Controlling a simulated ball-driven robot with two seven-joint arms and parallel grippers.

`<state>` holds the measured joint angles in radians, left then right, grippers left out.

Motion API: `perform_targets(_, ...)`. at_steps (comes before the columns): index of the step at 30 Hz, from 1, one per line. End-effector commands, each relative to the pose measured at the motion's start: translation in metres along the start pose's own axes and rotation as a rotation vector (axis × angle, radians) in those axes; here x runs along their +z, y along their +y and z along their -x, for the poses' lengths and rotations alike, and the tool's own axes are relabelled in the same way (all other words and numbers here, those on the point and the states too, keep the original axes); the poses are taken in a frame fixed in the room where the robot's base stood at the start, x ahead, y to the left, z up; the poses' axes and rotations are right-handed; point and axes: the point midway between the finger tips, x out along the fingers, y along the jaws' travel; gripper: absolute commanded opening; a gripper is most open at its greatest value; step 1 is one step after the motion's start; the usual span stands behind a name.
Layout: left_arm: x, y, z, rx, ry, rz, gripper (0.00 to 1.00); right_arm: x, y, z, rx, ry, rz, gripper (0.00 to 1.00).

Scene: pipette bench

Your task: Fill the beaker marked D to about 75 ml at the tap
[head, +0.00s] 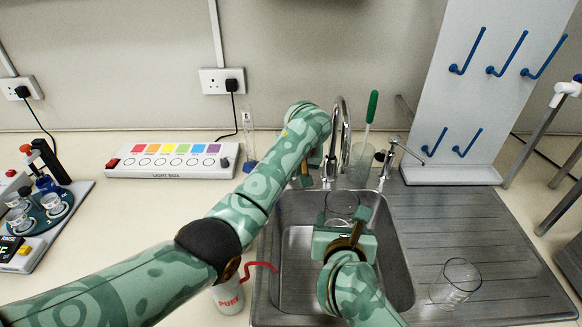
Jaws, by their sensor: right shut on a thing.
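A clear glass beaker (341,205) is over the sink basin (297,262), below the tap (342,130). My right gripper (345,232) is shut on this beaker from the near side. No letter or scale can be read on it, and I cannot make out a water level or stream. My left arm reaches across the bench to the tap's left side. My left gripper (328,172) is beside the tap base, largely hidden by its own arm, so its jaws cannot be judged.
Another clear beaker (455,284) stands on the ribbed drainboard (490,240). A green-handled tool (372,106) stands in a glass behind the sink. A blue-pegged rack (470,90) rises at the right. A light box (170,160), a cylinder (247,135) and a wash bottle (229,298) are left.

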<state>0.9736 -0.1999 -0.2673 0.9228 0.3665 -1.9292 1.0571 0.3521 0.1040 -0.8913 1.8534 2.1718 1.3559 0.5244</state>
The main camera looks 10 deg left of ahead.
Motion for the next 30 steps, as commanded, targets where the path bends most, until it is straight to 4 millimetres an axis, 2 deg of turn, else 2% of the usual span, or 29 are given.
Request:
perform_targets(1,0.000,0.000,0.000,0.000,0.000,0.000,0.21,0.000,0.000,0.000,0.000,-0.001,0.000,0.37)
perform_targets(3,0.000,0.000,0.000,0.000,0.000,0.000,0.01,0.000,0.000,0.000,0.000,-0.001,0.000,0.37)
perform_targets(4,0.000,0.000,0.000,0.000,0.000,0.000,0.00,0.000,0.000,0.000,0.000,-0.001,0.000,0.37)
perform_targets(17,0.001,-0.006,-0.001,0.028,0.012,-0.060,0.00,0.000,0.000,0.000,0.000,-0.001,0.000,0.37)
perform_targets(30,-0.002,-0.035,-0.008,0.143,0.073,-0.341,0.00,0.000,0.000,0.000,0.000,-0.001,0.000,0.37)
